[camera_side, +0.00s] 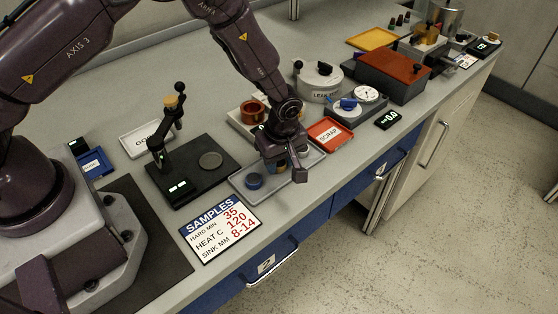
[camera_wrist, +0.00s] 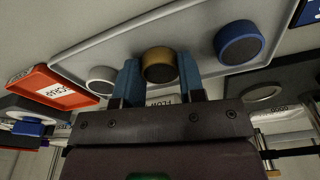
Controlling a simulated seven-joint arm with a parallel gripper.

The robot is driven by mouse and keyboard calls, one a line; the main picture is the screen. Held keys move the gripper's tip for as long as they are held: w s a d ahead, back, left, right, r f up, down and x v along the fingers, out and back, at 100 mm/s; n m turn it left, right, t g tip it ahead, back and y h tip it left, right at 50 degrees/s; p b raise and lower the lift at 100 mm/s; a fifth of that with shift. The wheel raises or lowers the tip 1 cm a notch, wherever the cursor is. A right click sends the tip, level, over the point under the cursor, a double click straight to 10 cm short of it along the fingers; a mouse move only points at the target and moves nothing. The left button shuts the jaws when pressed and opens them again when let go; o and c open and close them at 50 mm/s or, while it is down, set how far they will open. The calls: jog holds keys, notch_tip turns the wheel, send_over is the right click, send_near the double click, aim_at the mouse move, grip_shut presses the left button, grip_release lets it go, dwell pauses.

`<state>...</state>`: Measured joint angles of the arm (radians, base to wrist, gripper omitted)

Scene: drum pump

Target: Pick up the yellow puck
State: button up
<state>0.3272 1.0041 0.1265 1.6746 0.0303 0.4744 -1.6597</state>
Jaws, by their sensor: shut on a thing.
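The yellow puck (camera_wrist: 160,65) is brownish-gold with a dark side and sits between the two blue fingertips of my gripper (camera_wrist: 159,74) in the wrist view. My gripper is shut on it, with one finger at each side. In the side view my gripper (camera_side: 283,168) is low over the grey sample tray (camera_side: 238,183) and hides most of the puck. I cannot tell whether the puck touches the tray. A blue puck (camera_wrist: 240,43) and a white puck (camera_wrist: 102,80) lie on the tray either side of it; the blue one also shows in the side view (camera_side: 254,182).
A red SCRAP tray (camera_side: 325,134) is just right of the sample tray. A black tester (camera_side: 195,168) with a grey disc stands left. The SAMPLES card (camera_side: 220,230) lies in front. A copper-coloured cup (camera_side: 253,112) and the LEAK pot (camera_side: 318,82) stand behind.

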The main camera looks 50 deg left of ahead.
aim_at(280, 162)
notch_tip(280, 162, up, 3)
jog(key=shift+r, duration=0.1)
jog(key=shift+s+a+r, duration=1.25)
jog(key=shift+s+r, duration=5.05)
jog(key=shift+s, duration=0.6)
jog(key=w+a+f+n, duration=0.1)
jog(key=a+f+n, duration=0.3)
jog(key=a+f, duration=0.1)
jog(key=w+a+f+n, duration=0.1)
jog(key=a+f, duration=0.1)
jog(key=a, duration=0.1)
jog(key=shift+w+f+n+g, duration=0.3)
jog(key=shift+f+n, duration=0.1)
jog(key=shift+w, duration=0.15)
jog(key=shift+f, duration=1.3)
jog(key=shift+f, duration=0.15)
